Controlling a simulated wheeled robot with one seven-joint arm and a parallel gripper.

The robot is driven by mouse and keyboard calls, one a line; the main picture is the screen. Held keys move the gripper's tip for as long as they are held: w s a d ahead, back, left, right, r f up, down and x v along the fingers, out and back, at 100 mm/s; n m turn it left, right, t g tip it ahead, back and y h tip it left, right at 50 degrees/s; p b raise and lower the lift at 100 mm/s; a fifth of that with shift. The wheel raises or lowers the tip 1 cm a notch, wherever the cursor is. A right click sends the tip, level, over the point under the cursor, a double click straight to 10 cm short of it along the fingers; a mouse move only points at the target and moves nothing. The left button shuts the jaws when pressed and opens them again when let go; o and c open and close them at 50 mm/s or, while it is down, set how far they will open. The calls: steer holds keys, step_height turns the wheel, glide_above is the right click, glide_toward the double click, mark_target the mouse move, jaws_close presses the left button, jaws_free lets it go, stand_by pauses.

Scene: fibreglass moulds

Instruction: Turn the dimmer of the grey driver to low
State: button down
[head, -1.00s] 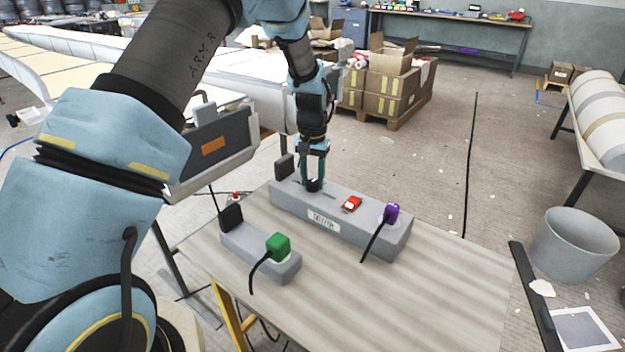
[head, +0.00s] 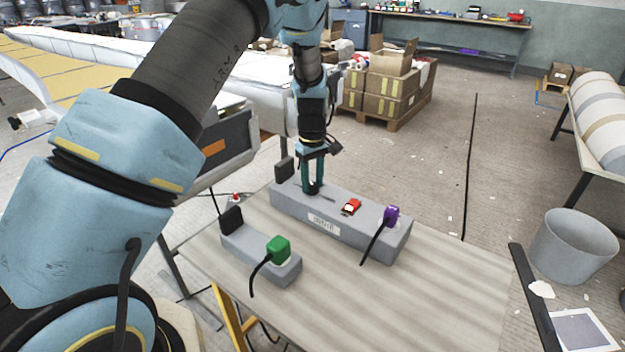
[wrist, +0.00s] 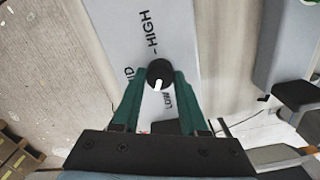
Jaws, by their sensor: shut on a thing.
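The grey driver (head: 290,205) is a long grey box on the table, with a label on its front. Its dimmer is a round black knob (wrist: 160,72) with a white pointer line. In the wrist view HIGH is printed above the knob, a partly hidden word ending in "ID" to its left, and LOW just below it. The pointer faces down the picture, slightly left of the LOW lettering. My gripper (head: 313,190) reaches down onto the driver's top, its green fingers shut on the knob from both sides. In the head view the fingers largely hide the knob.
A red switch (head: 351,207) and a purple plug (head: 391,215) with a black cable sit on the driver's right part. A smaller grey box (head: 255,255) with a green plug (head: 278,249) stands in front. The table's right side (head: 440,290) is bare.

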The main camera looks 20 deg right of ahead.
mark_target(312, 184)
steer(key=n+p, duration=0.1)
steer(key=n, duration=0.4)
steer(key=shift+n, duration=0.3)
stand_by(0.4)
steer(key=shift+c, duration=2.2)
jaws_free()
step_height(312, 184, up, 11)
steer(key=b, duration=0.1)
steer(key=shift+b, duration=0.3)
steer(key=shift+a+f, duration=0.1)
